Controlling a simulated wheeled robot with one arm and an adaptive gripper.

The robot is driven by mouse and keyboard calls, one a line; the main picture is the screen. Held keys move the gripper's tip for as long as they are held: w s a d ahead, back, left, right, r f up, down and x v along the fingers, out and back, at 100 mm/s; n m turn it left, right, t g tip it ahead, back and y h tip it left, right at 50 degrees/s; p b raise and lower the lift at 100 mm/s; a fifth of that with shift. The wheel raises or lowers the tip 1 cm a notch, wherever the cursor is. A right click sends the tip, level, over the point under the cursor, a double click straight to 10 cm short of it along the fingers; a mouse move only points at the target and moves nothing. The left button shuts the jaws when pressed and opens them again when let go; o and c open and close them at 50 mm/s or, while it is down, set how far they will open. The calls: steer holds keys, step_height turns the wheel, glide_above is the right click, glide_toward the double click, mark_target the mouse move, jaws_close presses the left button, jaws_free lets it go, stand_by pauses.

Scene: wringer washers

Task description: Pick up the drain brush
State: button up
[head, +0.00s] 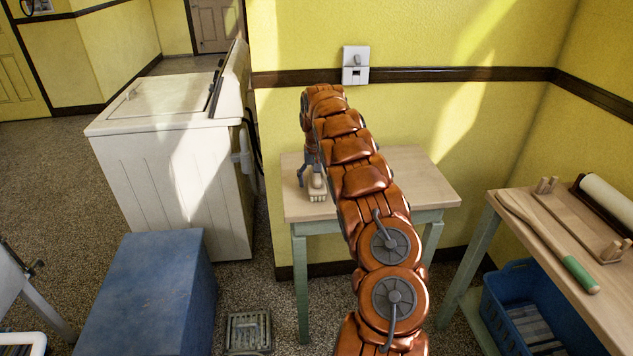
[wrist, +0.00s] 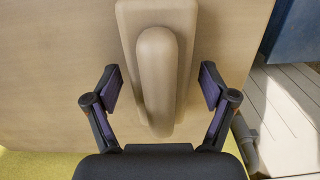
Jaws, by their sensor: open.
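The brush (head: 317,194), a pale wooden block with a raised grip and short bristles, rests on the small wooden-topped table (head: 425,182) near its left edge. In the wrist view the brush (wrist: 157,70) lies lengthwise, with its rounded grip facing the camera. My gripper (head: 309,173) points down over it. In the wrist view my gripper (wrist: 161,88) is open, with one finger on each side of the brush and a visible gap on both sides. My arm hides part of the table in the head view.
A white washer (head: 170,150) stands left of the table, with a blue box (head: 150,290) in front. A drain grate (head: 249,331) is on the floor. At right, another table holds a green-handled wooden paddle (head: 545,240), with a blue basket (head: 530,310) below.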

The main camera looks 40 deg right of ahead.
mark_target(318, 177)
steer(key=c, duration=1.4)
steer(key=shift+o, duration=0.2)
steer(key=shift+r, duration=0.1)
steer(key=shift+r+b, duration=0.7)
steer(key=shift+r, duration=1)
steer(key=shift+s+a+b, duration=0.35)
steer(key=shift+s+a, duration=0.1)
steer(key=shift+s, duration=0.2)
steer(key=shift+s+a+b, duration=0.35)
steer(key=shift+s+a, duration=0.1)
steer(key=shift+s, duration=0.15)
steer(key=s+a+r+b, duration=0.1)
steer(key=s+a+b, duration=0.2)
steer(key=s+a, duration=0.4)
steer(key=shift+s+a+r, duration=0.2)
steer(key=shift+s+a, duration=0.2)
steer(key=shift+s, duration=1.3)
